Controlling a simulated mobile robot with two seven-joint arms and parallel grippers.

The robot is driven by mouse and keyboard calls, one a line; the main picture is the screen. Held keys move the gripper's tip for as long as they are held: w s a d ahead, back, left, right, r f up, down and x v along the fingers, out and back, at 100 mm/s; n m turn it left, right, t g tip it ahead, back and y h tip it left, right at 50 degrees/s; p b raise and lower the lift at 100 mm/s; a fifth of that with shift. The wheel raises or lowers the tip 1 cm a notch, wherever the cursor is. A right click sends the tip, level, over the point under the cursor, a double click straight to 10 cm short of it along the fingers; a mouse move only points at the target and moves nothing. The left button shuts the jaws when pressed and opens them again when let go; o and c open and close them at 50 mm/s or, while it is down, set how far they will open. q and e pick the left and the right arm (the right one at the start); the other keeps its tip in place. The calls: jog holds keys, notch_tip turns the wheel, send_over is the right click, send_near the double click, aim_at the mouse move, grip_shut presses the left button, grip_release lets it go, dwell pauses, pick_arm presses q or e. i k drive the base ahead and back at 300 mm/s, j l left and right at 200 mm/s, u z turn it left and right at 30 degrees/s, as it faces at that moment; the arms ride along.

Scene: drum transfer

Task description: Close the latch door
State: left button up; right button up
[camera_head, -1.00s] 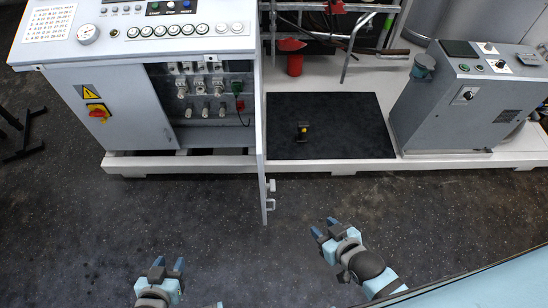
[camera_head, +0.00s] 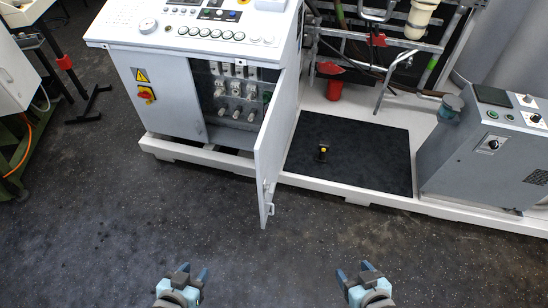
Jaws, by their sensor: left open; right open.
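The latch door (camera_head: 278,140) of the light grey control cabinet (camera_head: 177,122) stands open. It is hinged on the cabinet's right side and swings out toward me. A small handle (camera_head: 270,208) sits low on its free edge. Behind the door the opening shows several connectors. My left gripper (camera_head: 188,270) is open and empty, over the floor below and left of the door. My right gripper (camera_head: 354,270) is open and empty, over the floor below and right of the door. Neither gripper touches the door.
A black mat (camera_head: 345,150) with a small black and yellow item (camera_head: 322,153) lies right of the door on a white platform. A grey console (camera_head: 488,150) stands at the right. A green-framed bench (camera_head: 20,135) is at the far left. The dark floor ahead is clear.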

aim_at(268, 150)
jog(key=i+l+u, duration=0.5)
jog(key=i+l, duration=0.65)
jog(key=k+l, duration=0.1)
jog(key=l, duration=0.3)
jog(key=l+u, duration=0.15)
jog(key=l, duration=0.25)
jog(key=k+l, duration=0.15)
jog(key=l, duration=0.2)
jog(key=k+l+u, duration=0.15)
jog(key=l, duration=0.25)
jog(key=k+l, duration=0.1)
jog(key=l, duration=0.3)
